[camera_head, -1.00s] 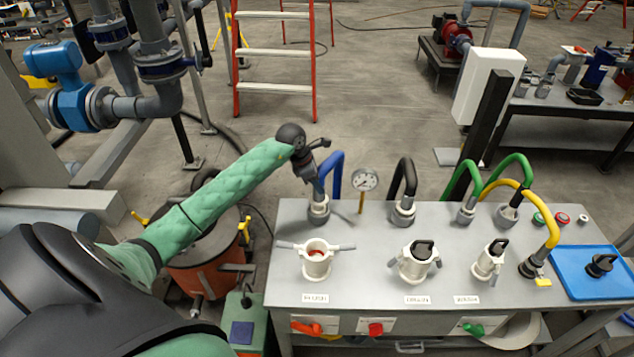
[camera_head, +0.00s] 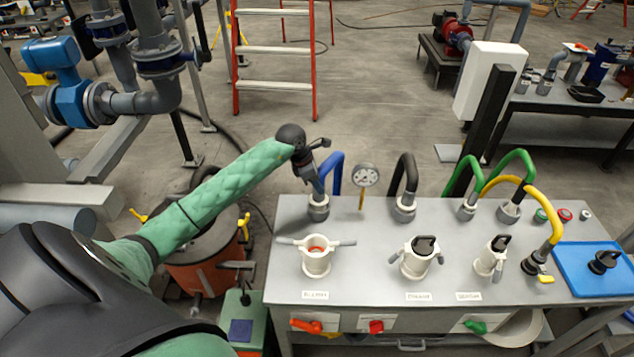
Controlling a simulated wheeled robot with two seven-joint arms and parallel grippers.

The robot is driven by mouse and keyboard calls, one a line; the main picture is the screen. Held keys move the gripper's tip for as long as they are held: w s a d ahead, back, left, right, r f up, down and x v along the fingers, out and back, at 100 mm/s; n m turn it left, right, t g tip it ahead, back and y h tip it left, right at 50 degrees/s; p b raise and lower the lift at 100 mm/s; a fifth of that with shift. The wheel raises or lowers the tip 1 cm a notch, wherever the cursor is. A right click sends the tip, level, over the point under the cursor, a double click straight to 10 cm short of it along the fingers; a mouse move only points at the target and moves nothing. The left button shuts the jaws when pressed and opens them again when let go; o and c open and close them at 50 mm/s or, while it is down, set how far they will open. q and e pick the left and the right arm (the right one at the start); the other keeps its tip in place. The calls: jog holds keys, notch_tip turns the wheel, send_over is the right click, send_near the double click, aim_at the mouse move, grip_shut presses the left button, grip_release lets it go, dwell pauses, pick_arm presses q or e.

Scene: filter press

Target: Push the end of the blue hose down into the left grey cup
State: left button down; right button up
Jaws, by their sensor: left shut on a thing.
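The blue hose (camera_head: 334,172) arches at the back left of the grey bench. Its end is at the left grey cup (camera_head: 318,210), which stands at the back left corner of the bench top. My left gripper (camera_head: 317,180) is above that cup and shut on the hose end. The gripper hides part of the hose end, so how deep it sits in the cup is hard to tell. My right gripper is not in view.
A pressure gauge (camera_head: 365,176) stands just right of the blue hose. A black hose (camera_head: 405,172), green hoses (camera_head: 515,160) and a yellow hose (camera_head: 552,225) are further right. White cups (camera_head: 316,262) with side levers stand in front. A blue tray (camera_head: 590,285) lies at the right end.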

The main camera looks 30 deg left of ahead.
pick_arm(q)
jog(key=shift+f+b, duration=0.5)
jog(key=shift+f, duration=0.1)
dwell(0.3)
jog(key=c, duration=0.8)
grip_release()
jog(key=shift+s+a+r+b, duration=0.25)
jog(key=shift+r+b, duration=0.15)
jog(key=shift+r, duration=0.2)
jog(key=shift+b+v, duration=1.1)
jog(key=shift+v, duration=2.05)
